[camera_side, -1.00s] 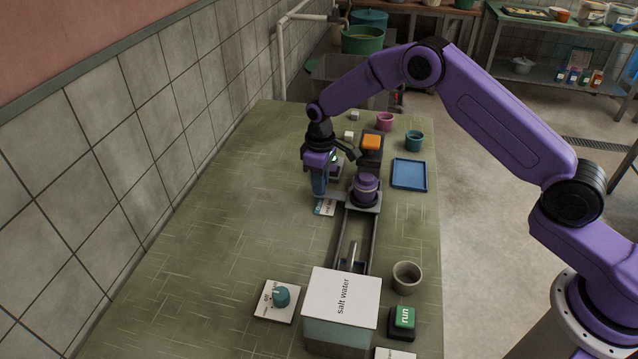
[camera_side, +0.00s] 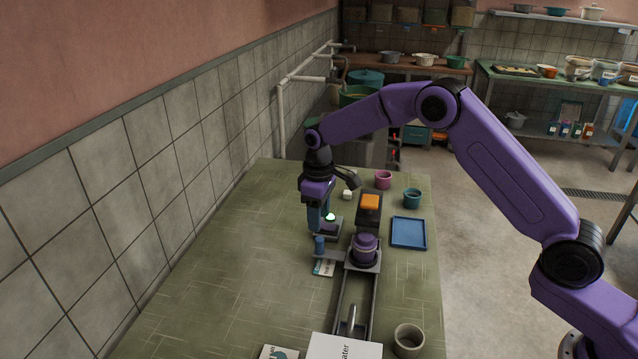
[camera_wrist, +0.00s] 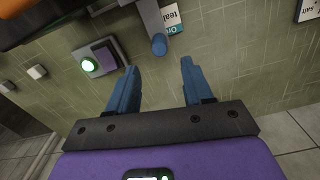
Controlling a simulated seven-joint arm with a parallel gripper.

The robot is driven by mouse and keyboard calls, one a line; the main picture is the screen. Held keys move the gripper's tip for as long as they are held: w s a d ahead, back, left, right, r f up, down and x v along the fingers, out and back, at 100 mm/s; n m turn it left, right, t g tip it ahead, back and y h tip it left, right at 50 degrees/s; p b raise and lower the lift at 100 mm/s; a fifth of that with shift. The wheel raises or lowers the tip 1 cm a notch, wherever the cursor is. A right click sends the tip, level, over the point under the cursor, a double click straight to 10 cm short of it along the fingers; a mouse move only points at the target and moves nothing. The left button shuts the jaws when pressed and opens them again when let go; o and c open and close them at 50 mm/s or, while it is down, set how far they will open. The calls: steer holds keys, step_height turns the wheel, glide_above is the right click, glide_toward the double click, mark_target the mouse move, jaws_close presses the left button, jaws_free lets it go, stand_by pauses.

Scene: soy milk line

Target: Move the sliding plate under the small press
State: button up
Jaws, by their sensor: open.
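The sliding plate (camera_side: 374,267) is at the far end of its grey rail and carries a purple lidded pot (camera_side: 365,246). A grey side arm from the plate ends in a blue knob (camera_side: 320,244), which also shows in the wrist view (camera_wrist: 159,44). The small press seems to be the dark block with an orange top (camera_side: 370,202), right behind the pot. I cannot tell whether the pot is fully under it. In the wrist view the knob lies beyond the gap between my fingertips (camera_wrist: 158,67).
A lit green lamp (camera_wrist: 89,64) on a small box stands close to my fingers. A blue tray (camera_side: 408,232), a teal cup (camera_side: 412,197) and a pink cup (camera_side: 383,179) stand at the right and back. A box labelled for salt water (camera_side: 345,347) is in front. The table's left side is clear.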

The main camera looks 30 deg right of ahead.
mark_target(319, 239)
step_height(319, 239, up, 9)
stand_by(0.3)
step_height(319, 239, down, 18)
steer(key=m, duration=0.7)
steer(key=shift+f, duration=0.1)
stand_by(0.6)
